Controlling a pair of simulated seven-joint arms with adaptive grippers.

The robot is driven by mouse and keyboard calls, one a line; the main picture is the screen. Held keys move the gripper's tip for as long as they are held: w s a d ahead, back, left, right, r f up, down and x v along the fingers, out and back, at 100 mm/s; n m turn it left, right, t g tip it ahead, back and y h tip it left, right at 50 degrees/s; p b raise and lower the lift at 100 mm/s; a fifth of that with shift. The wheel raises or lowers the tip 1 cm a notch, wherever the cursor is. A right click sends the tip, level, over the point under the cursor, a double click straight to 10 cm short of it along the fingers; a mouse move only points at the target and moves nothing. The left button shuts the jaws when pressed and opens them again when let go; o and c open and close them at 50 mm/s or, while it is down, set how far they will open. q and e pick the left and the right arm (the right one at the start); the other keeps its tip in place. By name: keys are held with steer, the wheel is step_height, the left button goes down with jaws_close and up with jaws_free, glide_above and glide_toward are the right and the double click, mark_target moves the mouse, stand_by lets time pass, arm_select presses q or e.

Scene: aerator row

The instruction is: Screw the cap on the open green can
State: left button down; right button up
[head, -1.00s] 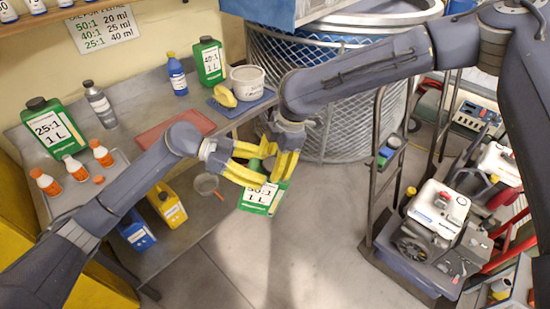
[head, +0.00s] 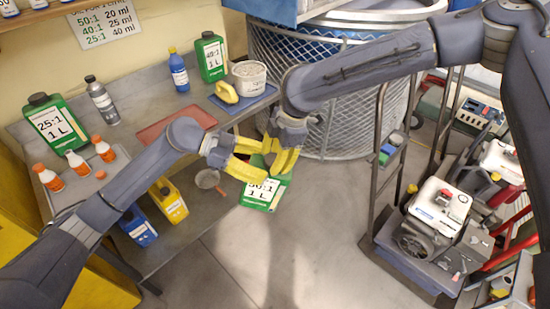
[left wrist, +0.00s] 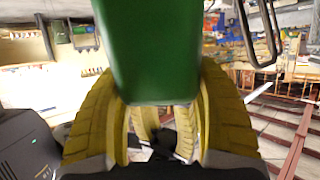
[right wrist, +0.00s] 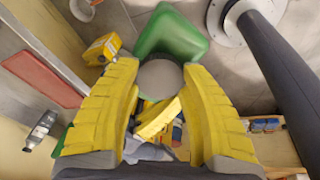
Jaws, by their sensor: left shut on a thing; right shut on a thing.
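The green can (head: 262,194), labelled 50:1 1 L, is held in the air in front of the bench. My left gripper (head: 252,160) is shut on it; the left wrist view shows the green body (left wrist: 152,50) between the yellow fingers. My right gripper (head: 279,158) is right above the can's top and partly hides it. In the right wrist view a grey round cap (right wrist: 160,77) sits between its fingertips, over the can's green body (right wrist: 172,35). I cannot tell whether the cap's thread is engaged.
The bench holds a 25:1 can (head: 52,128), a 40:1 can (head: 211,58), a red mat (head: 178,125), a white tub (head: 248,78) and several small bottles. Blue and yellow jugs (head: 169,202) stand lower down. A mesh-sided drum (head: 345,110) is behind the right arm.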

steer(key=o, duration=1.3)
steer(key=shift+o, duration=0.2)
steer(key=shift+r, duration=0.1)
steer(key=v, duration=1.1)
steer(key=shift+r, duration=0.4)
steer(key=shift+d, duration=0.1)
